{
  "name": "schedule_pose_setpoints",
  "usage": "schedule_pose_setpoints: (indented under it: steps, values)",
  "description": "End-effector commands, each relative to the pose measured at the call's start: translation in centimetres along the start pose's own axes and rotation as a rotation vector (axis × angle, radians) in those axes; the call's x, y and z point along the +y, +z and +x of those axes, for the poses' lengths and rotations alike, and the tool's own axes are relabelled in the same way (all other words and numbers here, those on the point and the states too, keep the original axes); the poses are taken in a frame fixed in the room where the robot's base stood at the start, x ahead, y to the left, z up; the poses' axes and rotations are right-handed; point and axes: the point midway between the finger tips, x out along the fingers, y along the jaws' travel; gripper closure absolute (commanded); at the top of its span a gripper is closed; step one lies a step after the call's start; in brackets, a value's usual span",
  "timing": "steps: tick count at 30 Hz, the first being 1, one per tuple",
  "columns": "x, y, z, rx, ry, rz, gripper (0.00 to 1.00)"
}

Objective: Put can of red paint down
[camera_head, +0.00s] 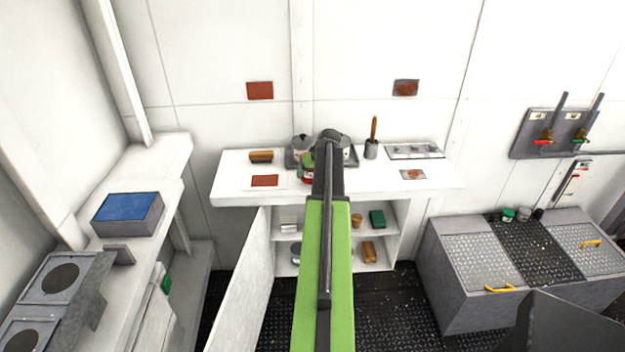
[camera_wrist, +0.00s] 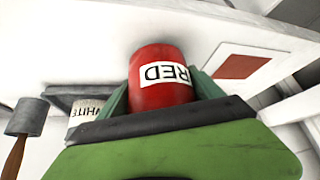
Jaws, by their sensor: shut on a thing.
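The can of red paint (camera_wrist: 160,75) has a white label reading RED. My gripper (camera_wrist: 165,100) is shut on it in the wrist view, with green fingers on both sides. In the head view the red can (camera_head: 308,170) shows just left of my arm, over the white worktop (camera_head: 235,186). My arm hides part of it, and whether its base touches the worktop cannot be told. A can labelled WHITE (camera_wrist: 86,112) stands beside it in the wrist view, by a grey tray (camera_head: 350,158).
A wooden brush (camera_head: 261,156) and a red sample card (camera_head: 265,181) lie on the worktop's left. A brush pot (camera_head: 371,150), a grey panel (camera_head: 415,151) and another card (camera_head: 413,174) occupy its right. The cabinet door (camera_head: 245,285) hangs open below.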

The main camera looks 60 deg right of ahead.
Motion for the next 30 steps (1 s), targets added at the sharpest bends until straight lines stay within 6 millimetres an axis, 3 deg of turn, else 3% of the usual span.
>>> schedule_pose_setpoints:
  steps: [1, 2, 13, 14, 15, 18, 30]
  values:
    - [0.02, 0.9, 1.41, 0.001, 0.0, 0.0, 0.91]
    - [0.03, 1.02, 1.58, 0.001, 0.0, 0.0, 0.91]
    - [0.1, 1.05, 1.58, 0.001, 0.001, 0.001, 0.91]
    - [0.1, 1.02, 1.5, 0.0, 0.0, 0.001, 0.22]
    - [0.11, 0.99, 1.44, 0.0, 0.001, 0.001, 0.16]
    - [0.12, 0.99, 1.43, 0.0, 0.001, 0.001, 0.03]
    - [0.18, 0.73, 0.99, 0.0, 0.001, 0.001, 0.03]
